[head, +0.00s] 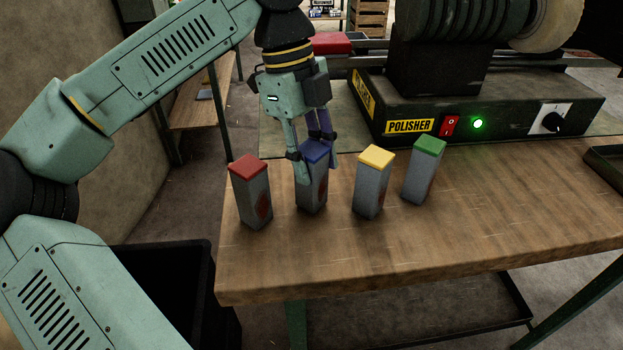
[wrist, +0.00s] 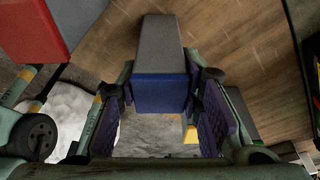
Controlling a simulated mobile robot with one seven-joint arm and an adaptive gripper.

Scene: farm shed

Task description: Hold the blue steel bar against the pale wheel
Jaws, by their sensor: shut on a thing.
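The blue-topped steel bar (head: 314,190) stands upright on the wooden bench in the head view, between the red and yellow ones. My gripper (head: 318,158) comes down from above and is shut on its upper part, with a finger on each side. In the wrist view the blue end (wrist: 161,94) of the bar sits between the purple finger pads (wrist: 160,110). The pale wheel (head: 543,22) is at the top right of the head view, on the polisher, partly cut off by the frame edge. The bar is well apart from the wheel.
A red-topped bar (head: 254,195), a yellow-topped bar (head: 370,185) and a green-topped bar (head: 422,172) stand close by on the bench (head: 480,220). The polisher base (head: 500,115) has a lit green lamp. A black bin (head: 165,290) stands below left. The bench's right front is clear.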

